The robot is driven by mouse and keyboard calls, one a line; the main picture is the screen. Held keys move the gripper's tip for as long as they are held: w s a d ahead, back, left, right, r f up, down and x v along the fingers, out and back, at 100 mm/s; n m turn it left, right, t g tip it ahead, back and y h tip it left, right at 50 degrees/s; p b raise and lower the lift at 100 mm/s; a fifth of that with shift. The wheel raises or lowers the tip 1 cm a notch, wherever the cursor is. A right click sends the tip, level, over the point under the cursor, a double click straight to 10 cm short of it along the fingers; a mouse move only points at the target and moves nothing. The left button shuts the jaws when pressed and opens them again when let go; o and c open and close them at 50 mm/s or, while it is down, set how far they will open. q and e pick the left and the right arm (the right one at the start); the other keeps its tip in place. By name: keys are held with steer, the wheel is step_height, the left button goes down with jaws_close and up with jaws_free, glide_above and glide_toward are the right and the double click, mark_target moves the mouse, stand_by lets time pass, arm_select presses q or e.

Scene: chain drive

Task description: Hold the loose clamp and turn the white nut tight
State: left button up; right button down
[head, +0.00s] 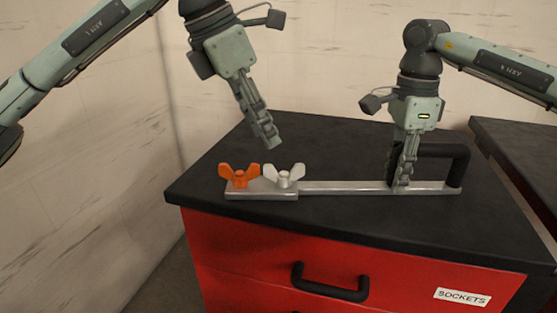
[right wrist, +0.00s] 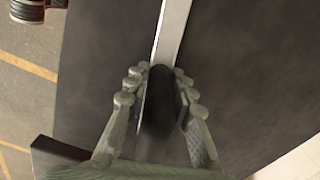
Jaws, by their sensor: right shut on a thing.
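The clamp is a long flat metal bar (head: 340,187) with a black handle (head: 445,152) at its right end, lying on the dark bench top. The white wing nut (head: 284,177) sits on the bar's thicker left part, right of an orange wing nut (head: 239,177). My right gripper (head: 402,183) is shut on the left post of the handle. In the right wrist view the black handle (right wrist: 158,100) stands between its fingers. My left gripper (head: 266,143) hangs empty above and slightly left of the white nut, apart from it. Its fingers show edge-on, so their gap is hidden.
The bench top (head: 480,225) is black and otherwise clear, over a red drawer cabinet (head: 240,250) with a black pull and a SOCKETS label. Another dark surface (head: 520,150) stands at the right. A pale wall rises behind.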

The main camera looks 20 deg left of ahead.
mark_target(284, 173)
arm_select(q)
steer(key=x, duration=0.8)
